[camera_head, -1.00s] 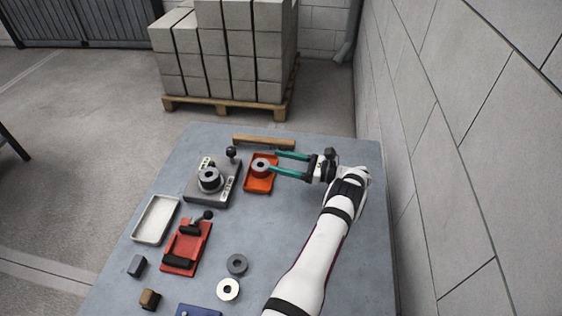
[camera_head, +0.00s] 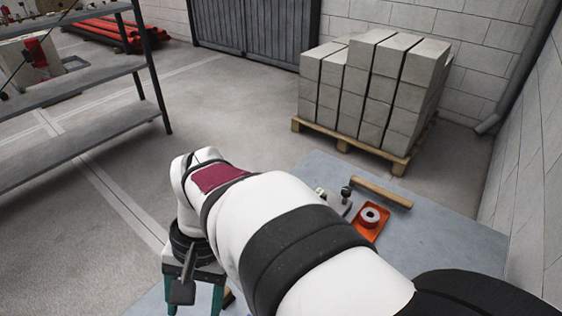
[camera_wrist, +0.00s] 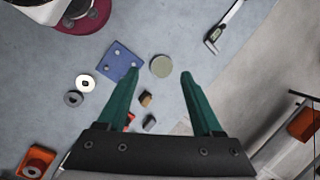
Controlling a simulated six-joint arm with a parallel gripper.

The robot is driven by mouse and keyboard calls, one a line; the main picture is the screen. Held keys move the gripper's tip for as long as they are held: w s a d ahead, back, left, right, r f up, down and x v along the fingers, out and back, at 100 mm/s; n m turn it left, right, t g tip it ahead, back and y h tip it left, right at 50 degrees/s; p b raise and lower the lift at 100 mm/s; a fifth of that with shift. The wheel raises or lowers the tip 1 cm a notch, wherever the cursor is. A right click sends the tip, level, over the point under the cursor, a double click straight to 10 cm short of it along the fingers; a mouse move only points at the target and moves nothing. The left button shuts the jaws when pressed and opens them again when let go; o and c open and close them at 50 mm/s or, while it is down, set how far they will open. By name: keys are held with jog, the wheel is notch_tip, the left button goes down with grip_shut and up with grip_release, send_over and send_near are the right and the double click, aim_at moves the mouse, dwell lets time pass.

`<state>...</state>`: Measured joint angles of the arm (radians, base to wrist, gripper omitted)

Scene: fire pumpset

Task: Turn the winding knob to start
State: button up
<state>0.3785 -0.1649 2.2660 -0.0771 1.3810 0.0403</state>
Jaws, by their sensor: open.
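A grey device (camera_head: 336,203) on the table is mostly hidden behind my arm in the head view. A black ball-topped knob (camera_head: 346,192) stands up at its far edge. I cannot tell whether this is the winding knob. My gripper (camera_wrist: 159,74) is open and empty, its two teal fingers apart above the table. In the head view my gripper (camera_head: 194,300) hangs at the lower left, pointing down, well left of the device. The device is not recognisable in the wrist view.
An orange tray (camera_head: 384,220) holds a grey ring (camera_head: 370,216) near a wooden bar (camera_head: 382,191). The wrist view shows a blue plate (camera_wrist: 119,62), a greenish disc (camera_wrist: 161,66), small blocks and a caliper (camera_wrist: 224,27). Shelving (camera_head: 80,100) stands at left.

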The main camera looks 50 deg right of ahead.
jog(key=s+d+f+n+t+h, duration=0.1)
jog(key=d+f+n+h, duration=0.1)
jog(key=d+f+h, duration=0.15)
jog(key=m+t+h, duration=0.1)
jog(key=t+h, duration=0.6)
jog(key=h, duration=0.4)
send_near(347, 191)
jog(key=x, duration=0.9)
grip_shut()
